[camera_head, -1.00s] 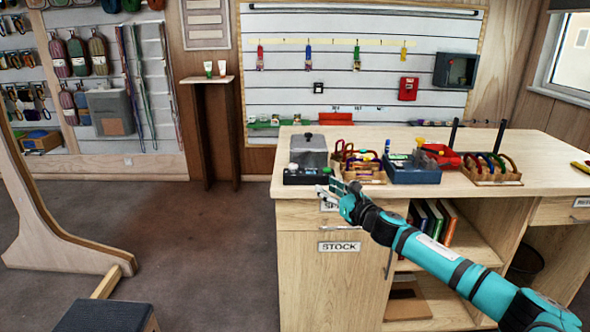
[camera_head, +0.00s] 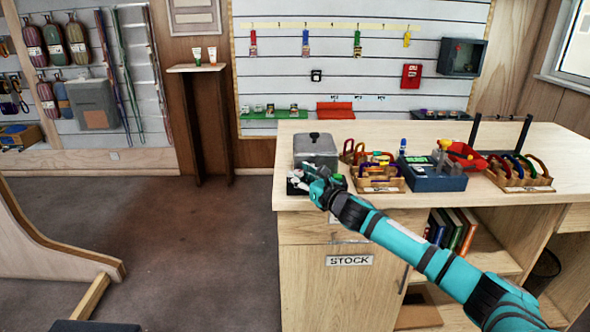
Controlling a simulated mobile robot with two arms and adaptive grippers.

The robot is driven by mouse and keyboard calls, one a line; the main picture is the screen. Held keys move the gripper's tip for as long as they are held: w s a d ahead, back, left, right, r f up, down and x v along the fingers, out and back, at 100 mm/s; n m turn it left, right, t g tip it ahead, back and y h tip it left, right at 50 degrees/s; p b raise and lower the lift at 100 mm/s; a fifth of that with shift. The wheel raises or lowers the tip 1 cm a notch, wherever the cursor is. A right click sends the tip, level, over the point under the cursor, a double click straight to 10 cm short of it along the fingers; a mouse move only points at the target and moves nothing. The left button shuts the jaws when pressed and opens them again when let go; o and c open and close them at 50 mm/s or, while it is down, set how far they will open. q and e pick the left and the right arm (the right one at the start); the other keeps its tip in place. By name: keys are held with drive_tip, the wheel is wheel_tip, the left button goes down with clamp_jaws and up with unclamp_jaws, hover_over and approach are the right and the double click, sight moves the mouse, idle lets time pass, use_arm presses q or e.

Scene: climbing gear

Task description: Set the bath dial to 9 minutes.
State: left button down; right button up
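The bath looks to be the grey box with a knobbed lid (camera_head: 316,148) at the left end of the wooden counter. Its dark front part (camera_head: 338,182) faces me. My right gripper (camera_head: 303,178) is right in front of that dark front and overlaps it in the picture. The dial is hidden or too small to make out, so its setting cannot be read. I cannot tell whether the gripper touches the dial or whether its fingers are open or shut. My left gripper is not in view.
On the counter (camera_head: 400,132), right of the bath, stand a wooden tray of coloured gear (camera_head: 378,184), a blue-grey device (camera_head: 432,180), a red item (camera_head: 466,157) and a wooden rack with dark posts (camera_head: 524,184).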

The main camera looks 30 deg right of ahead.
drive_tip(key=shift+w, duration=0.15)
drive_tip(key=shift+a+r, duration=0.1)
drive_tip(key=shift+r, duration=0.1)
clamp_jaws()
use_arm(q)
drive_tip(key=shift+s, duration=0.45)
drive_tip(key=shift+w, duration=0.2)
